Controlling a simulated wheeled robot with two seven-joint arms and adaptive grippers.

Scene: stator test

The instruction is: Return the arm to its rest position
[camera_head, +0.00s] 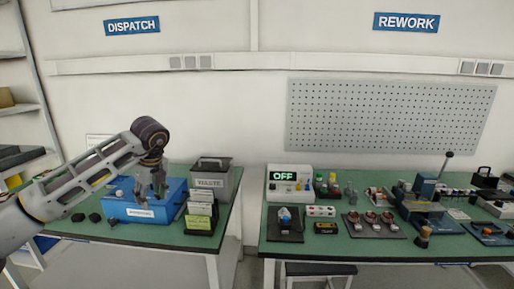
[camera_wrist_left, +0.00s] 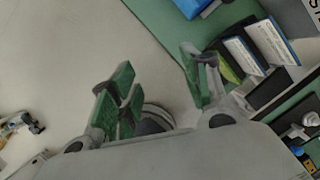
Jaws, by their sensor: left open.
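My left arm (camera_head: 92,175) comes in from the left, bent at a dark elbow-like joint. My left gripper (camera_head: 152,190) points down, in line with the blue box (camera_head: 172,207) on the left green table in the head view. In the left wrist view my left gripper (camera_wrist_left: 155,90) has its fingers spread with nothing between them. Pale floor and the table's edge show beyond the fingers. My right gripper is not in view.
A black card rack (camera_head: 201,213) and a grey box (camera_head: 212,178) stand on the left table (camera_head: 185,240). A gap separates it from the right table (camera_head: 375,248), which holds a tester reading OFF (camera_head: 290,183) and several small parts. A stool (camera_head: 320,269) stands in front.

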